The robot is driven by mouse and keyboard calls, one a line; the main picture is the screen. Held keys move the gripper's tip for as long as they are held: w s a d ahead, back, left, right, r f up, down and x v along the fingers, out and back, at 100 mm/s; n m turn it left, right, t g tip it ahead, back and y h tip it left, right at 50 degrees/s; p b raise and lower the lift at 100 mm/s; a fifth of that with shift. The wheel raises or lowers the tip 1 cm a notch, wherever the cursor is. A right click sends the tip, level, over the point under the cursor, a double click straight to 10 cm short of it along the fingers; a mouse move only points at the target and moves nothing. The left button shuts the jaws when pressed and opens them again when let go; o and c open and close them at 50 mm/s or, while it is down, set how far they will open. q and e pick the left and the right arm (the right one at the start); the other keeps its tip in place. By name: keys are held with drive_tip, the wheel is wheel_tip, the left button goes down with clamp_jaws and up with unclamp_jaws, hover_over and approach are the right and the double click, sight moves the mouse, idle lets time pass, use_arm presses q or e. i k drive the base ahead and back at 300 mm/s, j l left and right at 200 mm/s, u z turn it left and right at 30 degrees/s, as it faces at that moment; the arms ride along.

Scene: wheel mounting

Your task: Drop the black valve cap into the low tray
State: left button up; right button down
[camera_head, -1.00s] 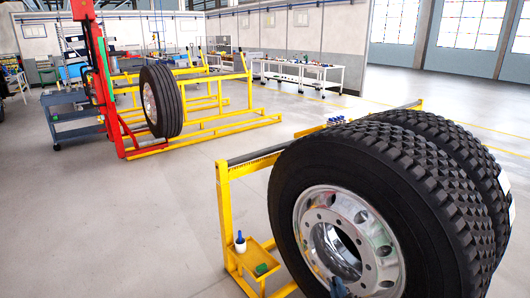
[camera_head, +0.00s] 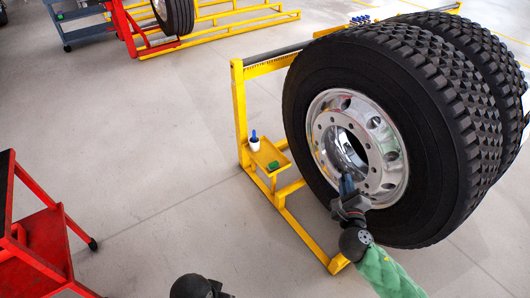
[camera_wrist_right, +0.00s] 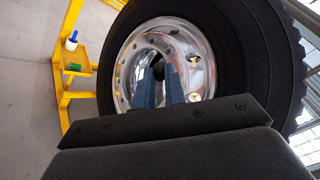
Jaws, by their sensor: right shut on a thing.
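My right gripper (camera_head: 346,184) is in front of the silver rim of the near wheel. In the right wrist view its two blue fingers (camera_wrist_right: 160,90) point at the hub, close together. A small dark piece between their tips looks like the black valve cap (camera_wrist_right: 158,71), hard to tell from the dark hub behind. The low yellow tray (camera_head: 268,155) is fixed to the rack's left post, left of the gripper. It also shows in the wrist view (camera_wrist_right: 79,57). A dark joint of my left arm shows at the bottom edge; its fingers do not.
The tray carries a white cup (camera_head: 254,144) with a blue item, and a green block (camera_head: 273,166). The big wheel (camera_head: 425,140) stands against the yellow rack (camera_head: 239,110). A red cart (camera_head: 42,240) is at lower left. The floor between cart and rack is clear.

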sight(266, 152)
drive_tip(key=i+j+u, duration=0.25)
drive_tip(key=i+j, duration=0.3)
drive_tip(key=j, duration=0.2)
drive_tip(key=i+j+u, duration=0.25)
drive_tip(key=i+j, duration=0.35)
